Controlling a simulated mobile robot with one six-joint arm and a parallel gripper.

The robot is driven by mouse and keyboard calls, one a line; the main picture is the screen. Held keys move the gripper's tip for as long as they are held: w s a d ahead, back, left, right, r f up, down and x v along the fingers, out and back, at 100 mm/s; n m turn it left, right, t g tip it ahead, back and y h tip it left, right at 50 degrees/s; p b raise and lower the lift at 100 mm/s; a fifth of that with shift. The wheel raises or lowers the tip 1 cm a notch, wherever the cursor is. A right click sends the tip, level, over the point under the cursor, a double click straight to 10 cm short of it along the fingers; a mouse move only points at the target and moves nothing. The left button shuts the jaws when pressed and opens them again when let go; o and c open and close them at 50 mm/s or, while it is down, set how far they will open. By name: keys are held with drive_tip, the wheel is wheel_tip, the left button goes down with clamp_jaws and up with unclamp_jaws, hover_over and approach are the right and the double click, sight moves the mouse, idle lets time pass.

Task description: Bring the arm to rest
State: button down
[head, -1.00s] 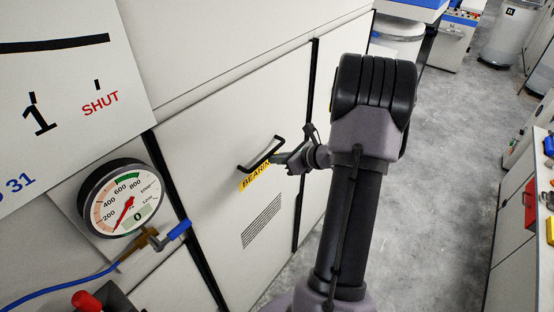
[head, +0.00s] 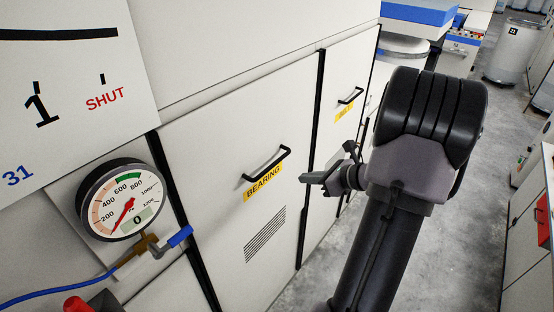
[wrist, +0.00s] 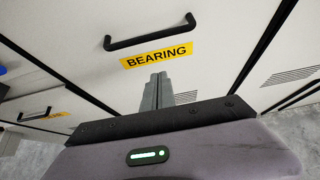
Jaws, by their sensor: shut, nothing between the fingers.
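My gripper (head: 305,179) is shut and empty in front of the white cabinet panels, to the right of the black handle (head: 266,165) on the panel labelled BEARING (head: 263,183). It stands apart from that handle. In the wrist view my gripper (wrist: 158,80) points at the BEARING panel, with its fingertips just below the yellow label (wrist: 156,54) and the black handle (wrist: 150,36) above. My arm rises from the bottom of the head view and bends at a dark elbow.
A round pressure gauge (head: 123,200) with a blue-handled valve (head: 180,236) is at left. A second black handle (head: 351,96) is on the panel farther right. Grey floor (head: 475,190) is clear right of my arm. A red drawer front (head: 549,198) is at the right edge.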

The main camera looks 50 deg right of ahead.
drive_tip(key=w+a+f+n+g+y+b, duration=0.25)
drive_tip(key=a+n+b, duration=0.45)
drive_tip(key=a, duration=0.6)
drive_tip(key=w+a+f+n+g+y+b, duration=0.1)
drive_tip(key=w+a+n+g+b, duration=0.15)
drive_tip(key=a+n+b, duration=0.75)
drive_tip(key=s+a+f+n+b, duration=0.2)
drive_tip(key=s+a+n, duration=0.2)
drive_tip(key=a, duration=0.2)
drive_tip(key=s+a+f+n+h+b, duration=0.1)
drive_tip(key=s+a+f+n+b, duration=0.2)
drive_tip(key=s+a+n, duration=0.2)
drive_tip(key=s+a+f+n+g+h+b, duration=0.1)
drive_tip(key=s+a+f+n+b, duration=0.2)
drive_tip(key=a, duration=0.4)
drive_tip(key=shift+s+a+f+n, duration=0.25)
drive_tip(key=shift+s+a+n, duration=0.15)
drive_tip(key=shift+s+n, duration=0.4)
drive_tip(key=shift+h, duration=0.25)
